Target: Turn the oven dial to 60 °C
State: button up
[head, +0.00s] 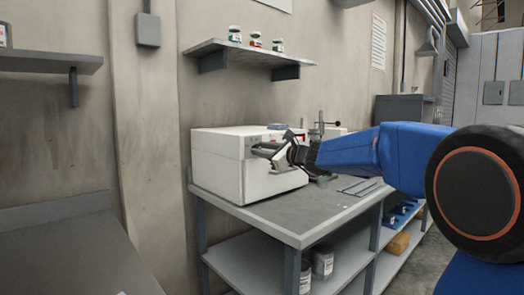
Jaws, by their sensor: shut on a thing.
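The oven (222,163) is a white box on the grey bench against the wall. Its front panel faces right, toward my arm. My gripper (284,154) reaches in from the right and is against the upper part of that front. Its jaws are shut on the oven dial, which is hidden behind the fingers. The dial's marks and setting cannot be read from here.
The grey bench (299,222) has bare room in front of the oven. Cans (322,262) stand on the lower shelf. A wall shelf (246,54) with small jars hangs above.

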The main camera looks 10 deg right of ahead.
jog(key=shift+f, duration=0.15)
jog(key=o, duration=1)
jog(key=v, duration=1.7)
jog(key=shift+s+d, duration=0.1)
jog(key=shift+s, duration=0.1)
